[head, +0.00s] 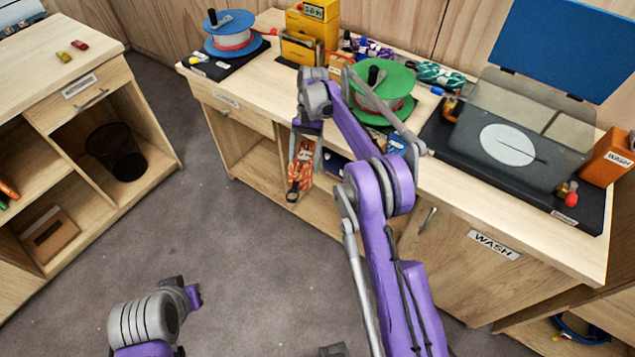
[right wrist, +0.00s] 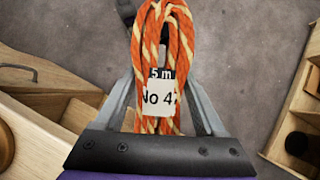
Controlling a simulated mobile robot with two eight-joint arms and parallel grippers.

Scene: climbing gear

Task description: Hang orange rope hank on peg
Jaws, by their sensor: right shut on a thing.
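The orange rope hank (head: 301,163) has pale flecks and hangs upright in my right gripper (head: 297,180), in front of the bench. In the right wrist view the hank (right wrist: 165,45) sits between the two grey fingers, which are shut on it. Part of my left arm (head: 150,318) shows low in the head view. Its fingers cannot be made out. I cannot make out a peg in either view.
The bench holds a blue reel (head: 230,30), a yellow device (head: 312,30), a green reel (head: 382,88) and a wash station (head: 520,135) with an orange box (head: 607,158). A cabinet (head: 75,95) stands at left. The floor (head: 240,250) between is clear.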

